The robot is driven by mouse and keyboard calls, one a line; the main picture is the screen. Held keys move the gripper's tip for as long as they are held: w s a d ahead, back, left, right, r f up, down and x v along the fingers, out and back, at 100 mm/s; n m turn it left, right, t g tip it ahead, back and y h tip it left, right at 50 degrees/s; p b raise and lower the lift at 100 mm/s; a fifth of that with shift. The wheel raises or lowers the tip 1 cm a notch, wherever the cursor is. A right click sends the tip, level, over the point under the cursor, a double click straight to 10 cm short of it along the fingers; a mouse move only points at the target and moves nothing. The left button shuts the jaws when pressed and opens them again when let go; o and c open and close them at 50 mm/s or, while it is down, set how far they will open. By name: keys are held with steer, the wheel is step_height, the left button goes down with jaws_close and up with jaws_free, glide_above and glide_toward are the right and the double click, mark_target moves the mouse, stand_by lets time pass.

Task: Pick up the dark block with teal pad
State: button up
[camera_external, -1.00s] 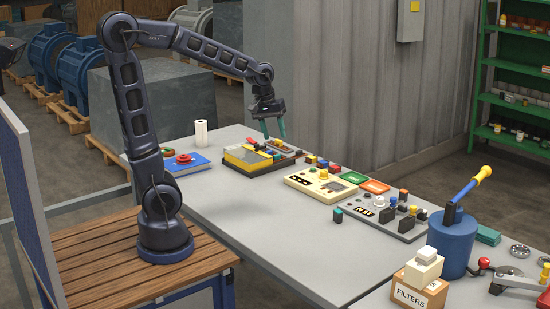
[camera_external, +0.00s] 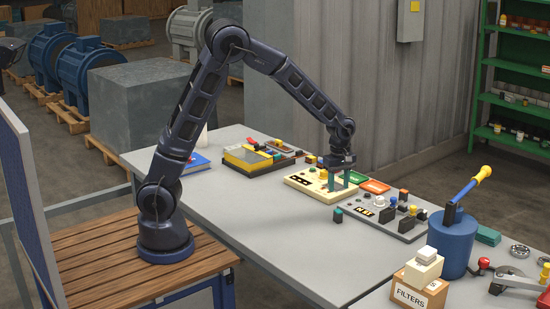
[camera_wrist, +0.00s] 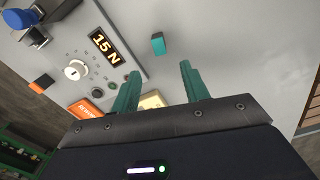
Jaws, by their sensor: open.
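The dark block with teal pad (camera_external: 338,215) stands on the grey table, just left of the grey control panel. It also shows in the wrist view (camera_wrist: 158,44), with its teal face visible, beyond and between my fingertips. My gripper (camera_external: 339,184) points down with its teal fingers apart, above the right end of the cream panel and a short way behind the block. In the wrist view my gripper (camera_wrist: 160,80) is open, with nothing between the fingers.
The grey control panel (camera_external: 363,222) with knobs and switches lies right of the block. The cream panel (camera_external: 298,185) lies below my gripper. Orange and green cards (camera_external: 375,186) lie behind. The table (camera_external: 270,225) is clear in front and left of the block.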

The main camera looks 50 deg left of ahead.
mark_target(338, 211)
steer(key=shift+w+d+f+n, duration=0.15)
steer(key=shift+d+f, duration=0.2)
steer(key=shift+f, duration=0.15)
steer(key=shift+w+d+f+n, duration=0.1)
steer(key=shift+d+f+n, duration=0.05)
steer(key=shift+d+f, duration=0.3)
steer(key=f, duration=0.5)
steer(key=shift+a+f, duration=0.2)
steer(key=shift+s+a+f, duration=0.1)
steer(key=shift+a+f, duration=0.1)
steer(key=shift+f, duration=1.1)
steer(key=shift+s+a+f, duration=0.1)
steer(key=shift+a+f, duration=0.05)
steer(key=shift+f, duration=1.1)
jaws_close()
steer(key=shift+r, duration=0.1)
